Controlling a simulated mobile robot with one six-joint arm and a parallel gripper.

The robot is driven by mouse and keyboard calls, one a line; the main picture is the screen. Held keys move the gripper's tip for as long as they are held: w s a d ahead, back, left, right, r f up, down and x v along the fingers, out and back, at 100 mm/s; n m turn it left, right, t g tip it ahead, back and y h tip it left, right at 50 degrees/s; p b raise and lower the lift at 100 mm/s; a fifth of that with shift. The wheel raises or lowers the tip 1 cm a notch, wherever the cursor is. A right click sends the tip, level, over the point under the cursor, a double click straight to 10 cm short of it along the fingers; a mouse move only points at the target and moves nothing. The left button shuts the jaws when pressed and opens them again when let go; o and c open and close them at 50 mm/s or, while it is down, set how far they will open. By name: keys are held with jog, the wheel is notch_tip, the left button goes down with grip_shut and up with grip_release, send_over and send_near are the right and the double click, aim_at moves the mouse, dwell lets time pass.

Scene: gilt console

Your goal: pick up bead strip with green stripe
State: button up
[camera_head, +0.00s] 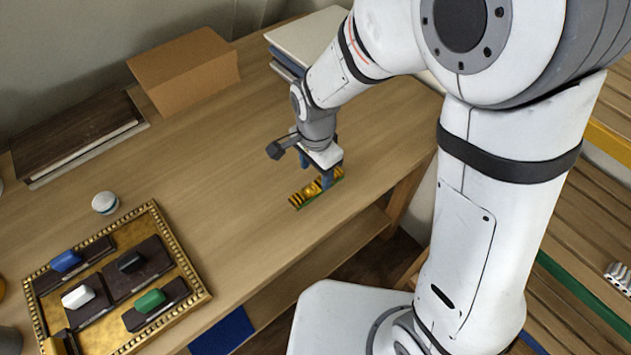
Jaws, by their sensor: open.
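The bead strip with the green stripe (301,197) lies on the wooden console top, near its front edge. It is gold and dark, with a green line along its near side. My gripper (328,179) points down at the right part of the strip, its dark blue fingers apart. The fingers overlap the strip in the picture and hide part of it. I cannot tell whether they touch it.
A gilt-framed tray (203,296) at lower left holds dark blocks with blue, white, black and green handles. A small round white-topped object (105,203) stands behind it. A cardboard box (185,72), dark boards (75,140) and a stack (305,40) line the back. The middle is clear.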

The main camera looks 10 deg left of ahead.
aim_at(317, 183)
jog(key=f, duration=0.3)
jog(key=shift+s+d+f, duration=0.1)
jog(key=shift+d+f, duration=0.1)
jog(key=shift+f, duration=0.2)
jog(key=shift+c, duration=0.6)
jog(key=c, duration=1)
